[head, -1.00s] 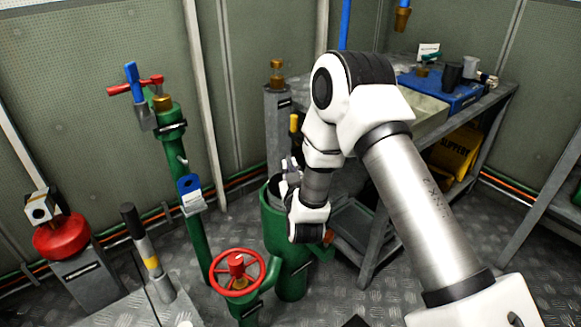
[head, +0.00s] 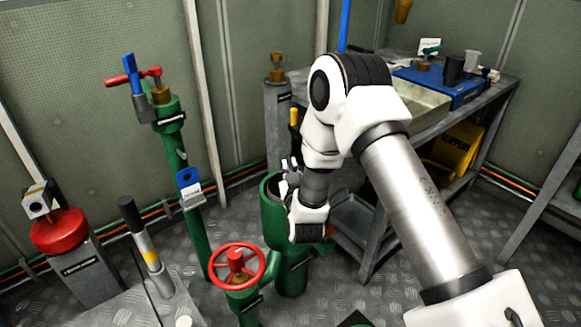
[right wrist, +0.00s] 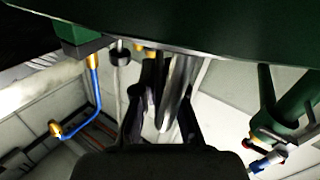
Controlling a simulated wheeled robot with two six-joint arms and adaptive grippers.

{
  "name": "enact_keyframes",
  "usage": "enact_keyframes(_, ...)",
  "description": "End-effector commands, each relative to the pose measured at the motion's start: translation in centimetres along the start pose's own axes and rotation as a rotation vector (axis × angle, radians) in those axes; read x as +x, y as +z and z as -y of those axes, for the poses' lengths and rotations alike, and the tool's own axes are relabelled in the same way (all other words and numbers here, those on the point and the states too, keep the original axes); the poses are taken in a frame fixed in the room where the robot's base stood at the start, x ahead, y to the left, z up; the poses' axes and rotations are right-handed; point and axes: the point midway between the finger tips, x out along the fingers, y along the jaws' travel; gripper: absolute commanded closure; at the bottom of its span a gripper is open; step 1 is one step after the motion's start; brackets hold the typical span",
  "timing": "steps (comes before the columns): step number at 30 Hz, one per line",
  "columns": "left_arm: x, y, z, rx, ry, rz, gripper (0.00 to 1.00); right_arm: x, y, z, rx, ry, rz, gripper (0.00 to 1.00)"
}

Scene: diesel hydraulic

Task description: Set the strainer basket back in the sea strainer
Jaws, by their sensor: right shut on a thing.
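The sea strainer (head: 272,228) is the green upright cylinder left of my right forearm in the head view, with its top open. My right gripper (head: 291,172) is at its mouth, mostly hidden by my own wrist. In the right wrist view, my right gripper (right wrist: 165,100) is shut on a shiny grey metal part, which I take for the strainer basket (right wrist: 180,80). The green strainer wall (right wrist: 200,22) fills the top of that view, close to the fingers. How deep the basket sits cannot be told. My left gripper is not in view.
A red handwheel (head: 237,266) stands in front of the strainer. A green pipe with a blue tag (head: 188,180) rises to its left. A grey workbench (head: 435,125) with a blue tray (head: 440,88) stands behind my right arm. A grey post (head: 278,125) is behind the strainer.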

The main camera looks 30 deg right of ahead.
Motion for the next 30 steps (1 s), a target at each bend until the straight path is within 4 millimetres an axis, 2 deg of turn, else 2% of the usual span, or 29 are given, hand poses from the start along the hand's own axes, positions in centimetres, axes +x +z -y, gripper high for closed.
enact_keyframes(30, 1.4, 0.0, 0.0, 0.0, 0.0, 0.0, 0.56, 0.0, 2.2, 0.5, 0.0, 0.0, -0.001, 1.0)
